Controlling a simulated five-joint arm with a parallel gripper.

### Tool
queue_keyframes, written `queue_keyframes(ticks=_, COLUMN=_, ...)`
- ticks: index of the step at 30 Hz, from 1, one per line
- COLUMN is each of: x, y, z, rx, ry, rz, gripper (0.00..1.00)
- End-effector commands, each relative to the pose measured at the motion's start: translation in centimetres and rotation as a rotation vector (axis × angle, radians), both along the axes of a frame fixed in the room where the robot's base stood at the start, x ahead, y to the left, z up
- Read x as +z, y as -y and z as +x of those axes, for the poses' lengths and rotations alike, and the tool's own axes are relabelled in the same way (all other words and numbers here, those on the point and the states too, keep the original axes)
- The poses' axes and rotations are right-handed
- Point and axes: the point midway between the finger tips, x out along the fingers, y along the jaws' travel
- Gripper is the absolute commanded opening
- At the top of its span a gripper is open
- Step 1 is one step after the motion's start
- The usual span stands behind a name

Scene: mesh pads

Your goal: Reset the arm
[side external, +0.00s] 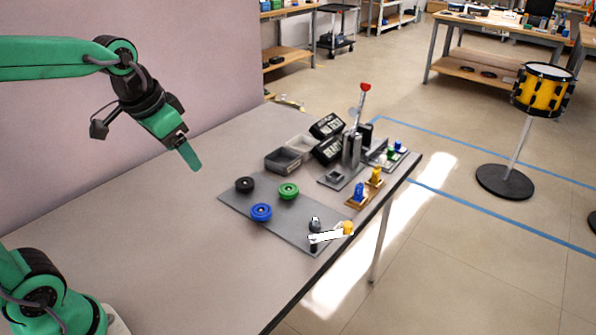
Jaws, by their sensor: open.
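My arm is green and black and reaches in from the left of the side external view. My gripper (188,155) hangs in the air above the left part of the grey table (190,250), pointing down and to the right. One green finger shows clearly; the other is hard to make out. Nothing is seen held in it. It is apart from every object on the table.
Dark bins (283,160), a red-topped lever (365,88) and small blue and yellow pieces stand farther right. The table's left part is clear.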

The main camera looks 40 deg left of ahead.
Motion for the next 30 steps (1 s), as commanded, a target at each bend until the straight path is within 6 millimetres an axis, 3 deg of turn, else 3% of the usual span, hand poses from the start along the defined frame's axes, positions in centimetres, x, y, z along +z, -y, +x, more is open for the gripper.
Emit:
queue_keyframes(ticks=9, x=-0.6, y=1.2, z=-5.5, rx=0.055, ry=0.086, rz=-0.036, gripper=0.72)
queue_keyframes(ticks=15, x=-1.4, y=1.6, z=-7.6, rx=0.082, ry=0.122, rz=-0.056, gripper=0.72)
queue_keyframes(ticks=30, x=-1.8, y=1.8, z=-8.3, rx=0.091, ry=0.132, rz=-0.063, gripper=0.72)
